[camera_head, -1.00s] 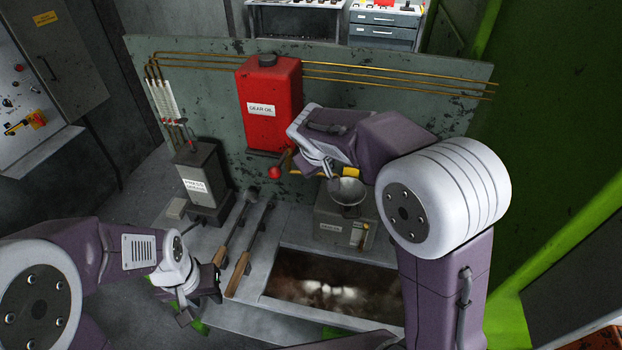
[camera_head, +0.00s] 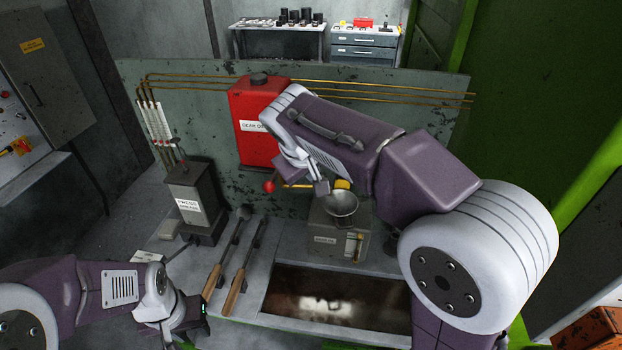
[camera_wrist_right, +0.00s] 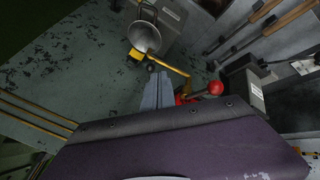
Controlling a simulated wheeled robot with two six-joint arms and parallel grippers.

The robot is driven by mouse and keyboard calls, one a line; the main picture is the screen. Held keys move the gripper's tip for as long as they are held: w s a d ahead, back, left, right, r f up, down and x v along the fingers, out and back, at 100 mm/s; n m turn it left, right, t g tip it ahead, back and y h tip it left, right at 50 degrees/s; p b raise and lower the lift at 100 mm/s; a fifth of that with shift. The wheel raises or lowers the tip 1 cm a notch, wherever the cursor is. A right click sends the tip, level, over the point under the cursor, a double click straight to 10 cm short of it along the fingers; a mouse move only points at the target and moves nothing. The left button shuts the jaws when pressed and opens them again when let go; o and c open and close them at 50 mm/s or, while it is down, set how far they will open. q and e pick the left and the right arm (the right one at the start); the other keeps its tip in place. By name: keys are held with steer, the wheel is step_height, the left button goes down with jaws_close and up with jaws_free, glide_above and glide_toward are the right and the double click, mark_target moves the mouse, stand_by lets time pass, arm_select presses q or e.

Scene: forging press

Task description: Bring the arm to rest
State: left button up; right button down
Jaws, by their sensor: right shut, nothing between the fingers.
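My right arm reaches in from the right in the head view. Its gripper (camera_head: 318,187) is shut and empty, between the red tank and the funnel. Its closed fingers (camera_wrist_right: 158,92) show in the right wrist view, close to a yellow lever (camera_wrist_right: 170,68) and a red ball knob (camera_wrist_right: 215,88); I cannot tell whether they touch. The red gear oil tank (camera_head: 248,148) hangs on the grey panel behind the wrist, partly covered by it. My left gripper (camera_head: 188,318) is low at the left, over the bench's front edge; its fingers are too dark to read.
A metal funnel (camera_head: 342,205) sits on a grey can (camera_head: 325,241) just below the right gripper. The grey panel (camera_head: 400,125) closes the back.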

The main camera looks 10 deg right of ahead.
steer(key=s+d+f+m+g+b, duration=0.1)
steer(key=s+d+f+g, duration=0.1)
steer(key=s+d+f, duration=0.3)
steer(key=s+d+f+m+g+b, duration=0.1)
steer(key=s+d+f, duration=0.15)
steer(key=f, duration=0.45)
arm_select(q)
steer(key=shift+s+a+f+b, duration=0.1)
steer(key=shift+a+f+b, duration=0.1)
steer(key=shift+f, duration=0.55)
steer(key=shift+s+a+f+b, duration=0.1)
steer(key=shift+f+b, duration=0.1)
steer(key=shift+f, duration=0.5)
arm_select(e)
steer(key=s+a+f+m+g+y, duration=0.1)
steer(key=s+a+f+m+y, duration=0.1)
steer(key=s+f, duration=0.9)
steer(key=shift+a+f+g+y, duration=0.25)
steer(key=shift+f+g+y, duration=0.15)
steer(key=shift+f, duration=1.15)
